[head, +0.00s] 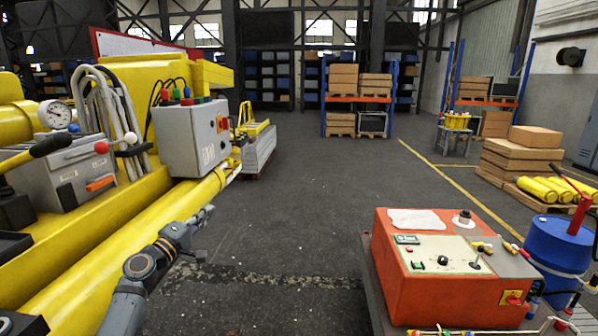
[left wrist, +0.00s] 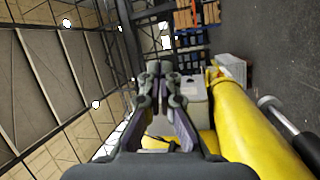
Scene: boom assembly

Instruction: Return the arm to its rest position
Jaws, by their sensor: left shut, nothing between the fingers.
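My left arm comes in at the lower left of the head view. Its gripper (head: 203,217) points away from me, over the floor to the right of the yellow boom (head: 120,262). The gripper is shut and empty. In the left wrist view its fingers (left wrist: 160,72) meet at their tips with nothing between them. The yellow boom tube (left wrist: 245,125) runs along the right of that view, apart from the fingers. My right gripper does not show in either view.
A grey control box (head: 190,138) with buttons is on the yellow machine at left. An orange test unit (head: 440,270) stands at front right, with a blue drum (head: 555,250) beside it. Shelves with cartons (head: 358,85) stand behind. The middle floor (head: 320,190) is clear.

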